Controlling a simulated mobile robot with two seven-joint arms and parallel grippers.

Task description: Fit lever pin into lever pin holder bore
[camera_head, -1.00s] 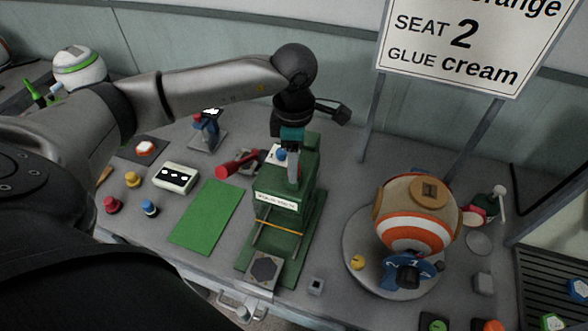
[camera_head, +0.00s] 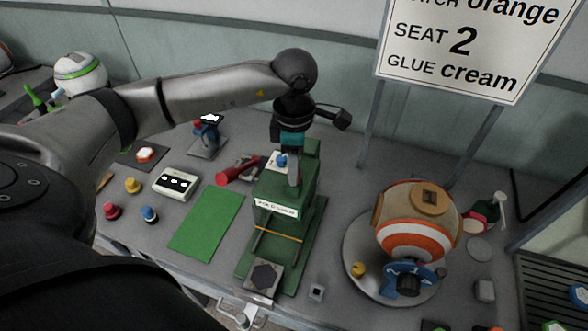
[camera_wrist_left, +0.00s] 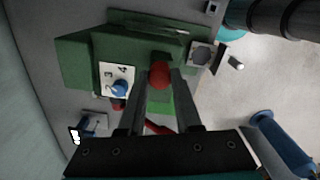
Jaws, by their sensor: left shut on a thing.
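My left gripper (camera_head: 293,180) points down at the top of the green press (camera_head: 278,197). In the left wrist view my left gripper (camera_wrist_left: 160,80) is shut on a small part with a round red end, which I take as the lever pin (camera_wrist_left: 160,72). Its lower part is hidden. Behind it is the press's green body (camera_wrist_left: 80,60), beside a white dial plate with a blue knob (camera_wrist_left: 119,88). I cannot make out the holder bore or tell whether the pin is in it. My right gripper is not in view.
A red cylinder (camera_head: 229,175) lies left of the press. A green mat (camera_head: 206,222) lies left in front. An orange-and-white ball (camera_head: 415,235) stands on a round base to the right. A sign (camera_head: 463,45) stands behind. Small coloured knobs sit at far left.

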